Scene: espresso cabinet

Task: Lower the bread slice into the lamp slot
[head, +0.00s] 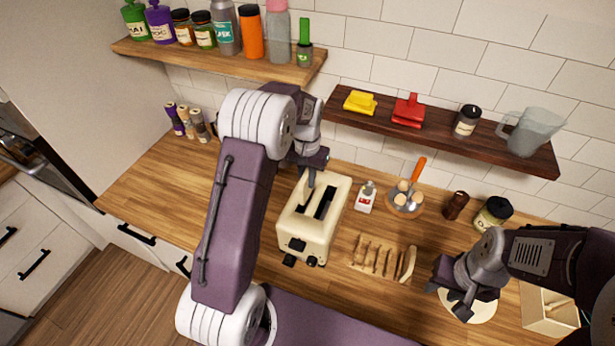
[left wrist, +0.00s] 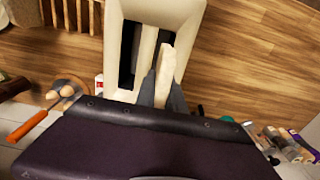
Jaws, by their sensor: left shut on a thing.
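The cream toaster (head: 300,232) stands on the wooden counter, its top slots facing up. My left gripper (head: 309,186) is over its top. In the left wrist view the gripper (left wrist: 164,92) is shut on the pale bread slice (left wrist: 166,68), held on edge. The slice lines up with one of the two long slots of the toaster (left wrist: 183,10); the other slot is dark and looks empty. I cannot tell whether the slice's lower edge is inside the slot. No lamp can be made out. My right gripper (head: 450,300) looks open, above a pale round plate (head: 484,312).
A wooden rack (head: 372,264) with slices stands right of the toaster. A small white-and-red box (head: 366,197) and a pan with eggs (head: 405,200) are behind. A dark shelf (head: 440,133) hangs above.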

